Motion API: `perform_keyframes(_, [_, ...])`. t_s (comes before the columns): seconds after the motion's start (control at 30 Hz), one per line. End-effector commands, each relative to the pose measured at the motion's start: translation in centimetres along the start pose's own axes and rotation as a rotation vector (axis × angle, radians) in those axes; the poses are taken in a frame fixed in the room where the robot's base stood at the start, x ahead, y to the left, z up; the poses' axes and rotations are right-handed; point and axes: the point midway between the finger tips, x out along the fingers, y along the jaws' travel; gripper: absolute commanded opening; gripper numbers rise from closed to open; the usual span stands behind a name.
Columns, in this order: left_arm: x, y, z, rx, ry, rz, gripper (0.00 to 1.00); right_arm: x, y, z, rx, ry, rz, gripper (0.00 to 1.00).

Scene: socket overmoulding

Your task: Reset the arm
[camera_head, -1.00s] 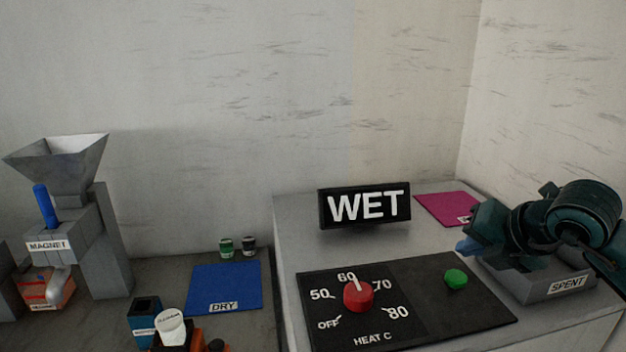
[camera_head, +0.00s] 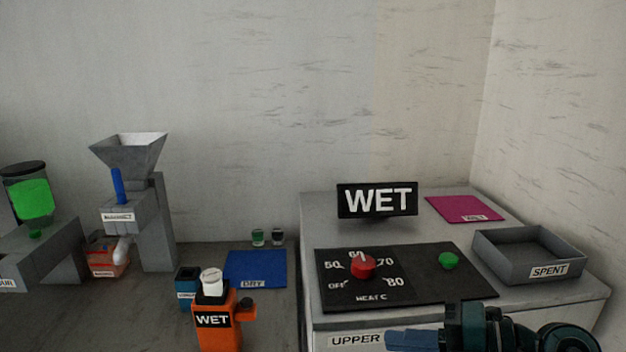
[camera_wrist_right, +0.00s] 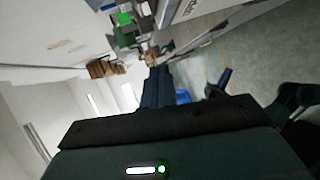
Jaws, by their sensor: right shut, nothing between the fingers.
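My right gripper (camera_head: 412,341) shows at the bottom right of the head view, in front of the grey cabinet (camera_head: 318,337) near its UPPER label. Its blue fingers are shut and point left, with nothing held. In the right wrist view the fingers (camera_wrist_right: 157,88) also appear together and empty, with floor and distant room beyond. My right forearm runs off the lower right of the head view. My left gripper does not show.
The cabinet top bears a WET sign (camera_head: 377,200), a black panel with a red heat knob (camera_head: 363,267) and green button (camera_head: 449,261), a pink mat (camera_head: 464,208) and an empty SPENT tray (camera_head: 548,271).

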Motion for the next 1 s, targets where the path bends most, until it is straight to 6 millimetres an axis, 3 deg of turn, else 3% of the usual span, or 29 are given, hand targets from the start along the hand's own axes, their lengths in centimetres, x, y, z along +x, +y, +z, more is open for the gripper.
perform_keyframes(0.03, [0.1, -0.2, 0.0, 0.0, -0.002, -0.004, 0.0, 1.0, 0.2, -1.4, 0.115, 0.026, 0.155, 0.0])
perform_keyframes(0.1, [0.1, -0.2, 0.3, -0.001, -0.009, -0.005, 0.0, 1.4, 0.6, -1.9, 0.281, 0.002, 0.36, 0.0])
perform_keyframes(0.17, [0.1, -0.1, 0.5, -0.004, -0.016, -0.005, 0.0, 1.3, 0.1, -1.4, 0.443, -0.063, 0.51, 0.0])
perform_keyframes(0.23, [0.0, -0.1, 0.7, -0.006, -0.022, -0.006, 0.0, 0.8, -2.1, -0.3, 0.655, -0.182, 0.643, 0.0])
perform_keyframes(0.27, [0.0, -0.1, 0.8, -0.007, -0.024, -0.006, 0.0, 0.6, -3.5, 0.1, 0.749, -0.243, 0.683, 0.0])
perform_keyframes(0.37, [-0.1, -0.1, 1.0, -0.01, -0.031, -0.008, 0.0, 0.2, -10.4, 0.5, 1.088, -0.475, 0.735, 0.0])
perform_keyframes(0.4, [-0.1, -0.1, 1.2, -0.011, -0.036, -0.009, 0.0, 0.1, -13.4, -0.1, 1.212, -0.561, 0.723, 0.0])
perform_keyframes(0.5, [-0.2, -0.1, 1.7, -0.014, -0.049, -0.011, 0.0, 0.4, -19.7, -2.6, 1.465, -0.721, 0.648, 0.0])
perform_keyframes(0.63, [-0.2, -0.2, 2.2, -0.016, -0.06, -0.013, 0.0, 0.9, -25.2, -6.6, 1.696, -0.839, 0.53, 0.0])
perform_keyframes(0.8, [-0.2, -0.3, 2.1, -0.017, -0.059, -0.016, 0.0, 1.4, -28.0, -9.7, 1.834, -0.891, 0.437, 0.0])
perform_keyframes(1.0, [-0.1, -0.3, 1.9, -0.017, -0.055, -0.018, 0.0, 1.4, -28.4, -10.1, 1.851, -0.896, 0.423, 0.0])
